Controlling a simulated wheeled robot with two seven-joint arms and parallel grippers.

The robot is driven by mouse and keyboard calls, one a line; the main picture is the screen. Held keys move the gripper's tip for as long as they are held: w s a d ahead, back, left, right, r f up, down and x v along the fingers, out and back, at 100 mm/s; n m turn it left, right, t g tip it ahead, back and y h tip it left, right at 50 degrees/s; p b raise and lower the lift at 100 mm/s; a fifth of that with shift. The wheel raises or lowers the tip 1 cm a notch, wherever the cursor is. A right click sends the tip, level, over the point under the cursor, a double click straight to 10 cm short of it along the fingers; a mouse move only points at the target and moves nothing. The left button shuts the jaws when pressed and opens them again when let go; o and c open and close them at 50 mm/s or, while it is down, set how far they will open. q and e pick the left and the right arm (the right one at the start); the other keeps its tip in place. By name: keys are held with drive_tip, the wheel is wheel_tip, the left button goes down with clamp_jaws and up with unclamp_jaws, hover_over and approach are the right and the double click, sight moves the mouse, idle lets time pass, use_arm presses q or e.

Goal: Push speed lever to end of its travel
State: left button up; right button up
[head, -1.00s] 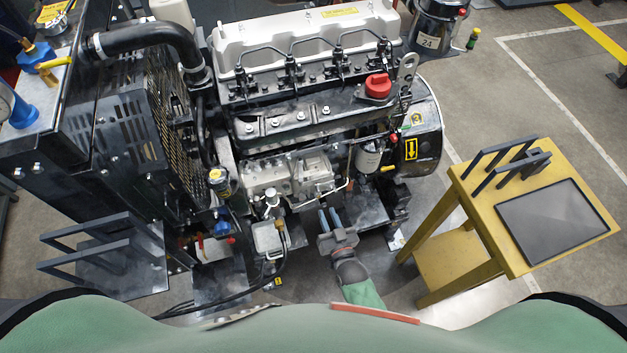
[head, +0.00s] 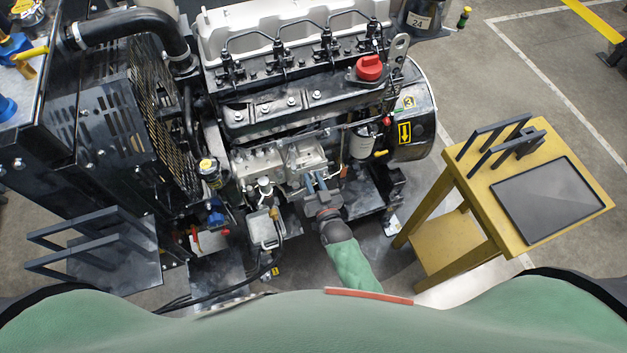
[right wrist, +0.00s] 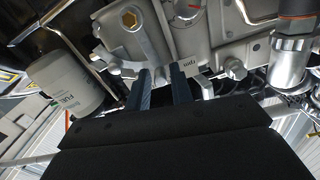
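The grey injection pump (head: 272,165) sits on the near side of the engine, below the row of injector lines. My right gripper (head: 315,178) reaches up from the front, with its two blue-grey fingertips close to the right end of the pump. In the right wrist view its fingers (right wrist: 162,82) stand a little apart, with grey pump casting behind them. My left gripper is not in view.
A red cap (head: 369,67) tops the engine. A yellow table (head: 452,172) with a dark panel stands at the right. Floor between is clear.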

drive_tip(key=shift+c, duration=0.3)
clamp_jaws()
drive_tip(key=shift+w+d+m, duration=0.1)
drive_tip(key=shift+d+m, duration=0.25)
drive_tip(key=shift+m, duration=0.35)
drive_tip(key=shift+o, duration=0.3)
unclamp_jaws()
